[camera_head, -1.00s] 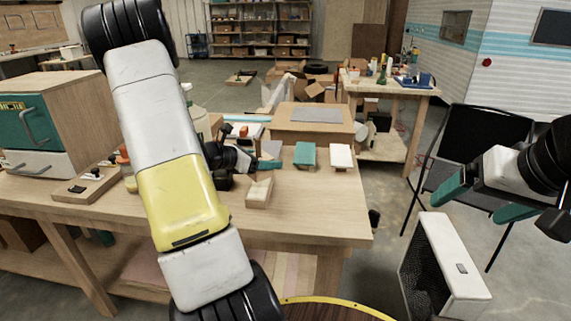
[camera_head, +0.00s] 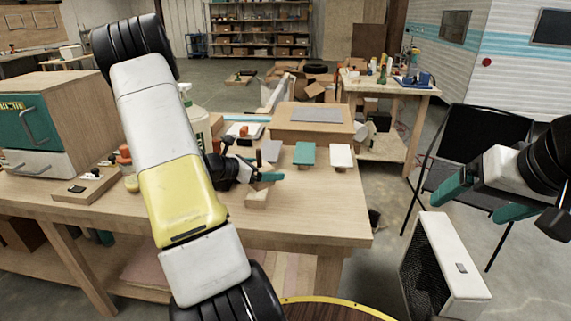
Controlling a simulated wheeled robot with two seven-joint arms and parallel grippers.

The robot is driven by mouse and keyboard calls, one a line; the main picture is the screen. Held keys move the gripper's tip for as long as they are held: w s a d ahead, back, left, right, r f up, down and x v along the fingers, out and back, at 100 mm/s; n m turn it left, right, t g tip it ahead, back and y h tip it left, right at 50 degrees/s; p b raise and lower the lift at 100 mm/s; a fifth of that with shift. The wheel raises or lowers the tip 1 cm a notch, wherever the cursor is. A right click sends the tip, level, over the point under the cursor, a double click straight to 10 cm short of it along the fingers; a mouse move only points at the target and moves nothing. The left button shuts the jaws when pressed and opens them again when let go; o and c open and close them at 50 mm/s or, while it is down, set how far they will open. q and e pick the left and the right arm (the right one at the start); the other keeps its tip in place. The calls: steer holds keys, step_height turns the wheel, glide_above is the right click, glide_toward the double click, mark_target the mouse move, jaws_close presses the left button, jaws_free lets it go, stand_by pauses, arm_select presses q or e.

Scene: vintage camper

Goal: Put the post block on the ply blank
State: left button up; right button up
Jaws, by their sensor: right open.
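The light wooden block (camera_head: 257,198), which I take to be the post block, lies on the workbench (camera_head: 310,210) near its front edge. My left gripper (camera_head: 268,177) is right over its far end and hides part of it. Its teal fingers show, but their gap and any contact with the block are unclear. My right gripper (camera_head: 484,200) is open and empty at the right, away from the bench. I cannot tell for sure which piece is the ply blank; a low wooden platform (camera_head: 290,132) with a grey sheet (camera_head: 316,115) stands at the back of the bench.
Grey (camera_head: 271,150), green (camera_head: 304,153) and white (camera_head: 341,155) pieces stand in a row behind the gripper. A spray bottle (camera_head: 197,125) and a teal-fronted cabinet (camera_head: 85,115) are at the left. The bench's right front is clear. A black chair (camera_head: 485,135) stands at the right.

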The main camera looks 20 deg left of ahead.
arm_select(q)
steer(key=shift+s+a+r, duration=0.1)
steer(key=shift+r, duration=0.1)
steer(key=v, duration=1.1)
steer(key=shift+s+a, duration=0.15)
steer(key=shift+s, duration=0.2)
